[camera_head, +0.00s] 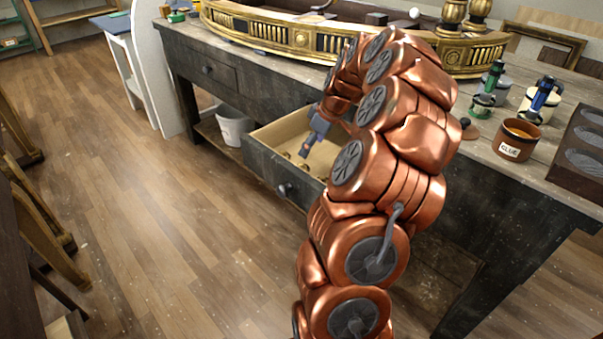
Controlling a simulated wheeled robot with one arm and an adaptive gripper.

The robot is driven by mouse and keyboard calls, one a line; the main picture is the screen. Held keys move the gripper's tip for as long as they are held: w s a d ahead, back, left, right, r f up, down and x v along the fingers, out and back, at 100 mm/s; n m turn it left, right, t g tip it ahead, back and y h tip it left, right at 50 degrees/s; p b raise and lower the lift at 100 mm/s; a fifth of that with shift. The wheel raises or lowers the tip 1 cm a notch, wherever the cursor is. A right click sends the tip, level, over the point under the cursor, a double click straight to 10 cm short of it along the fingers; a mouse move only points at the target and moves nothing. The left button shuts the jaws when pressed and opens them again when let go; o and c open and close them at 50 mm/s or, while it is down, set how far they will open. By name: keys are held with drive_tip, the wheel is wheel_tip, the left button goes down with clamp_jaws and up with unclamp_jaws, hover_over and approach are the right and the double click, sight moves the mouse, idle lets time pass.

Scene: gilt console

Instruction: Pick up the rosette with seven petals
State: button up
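An open drawer (262,170) juts from the front of the workbench. A few small gold pieces (290,156) lie on its floor. They may be rosettes, but they are too small here for me to count petals. My gripper (305,152) points down over the drawer, near the gold pieces. Its fingers are too small and dark to tell whether they are open or shut, or whether they touch a piece. My copper-coloured arm hides the right part of the drawer.
A curved gilt console rail (290,38) lies along the workbench top (483,140). A glue pot (516,139), jars and a dark tray (580,150) stand at the right. A white bucket (234,126) sits below. Floor at left is mostly clear.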

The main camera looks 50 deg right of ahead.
sight(302, 164)
drive_tip(key=shift+x, duration=1.2)
drive_tip(key=shift+a+x, duration=0.2)
drive_tip(key=shift+x, duration=2.5)
drive_tip(key=shift+s, duration=0.25)
clamp_jaws()
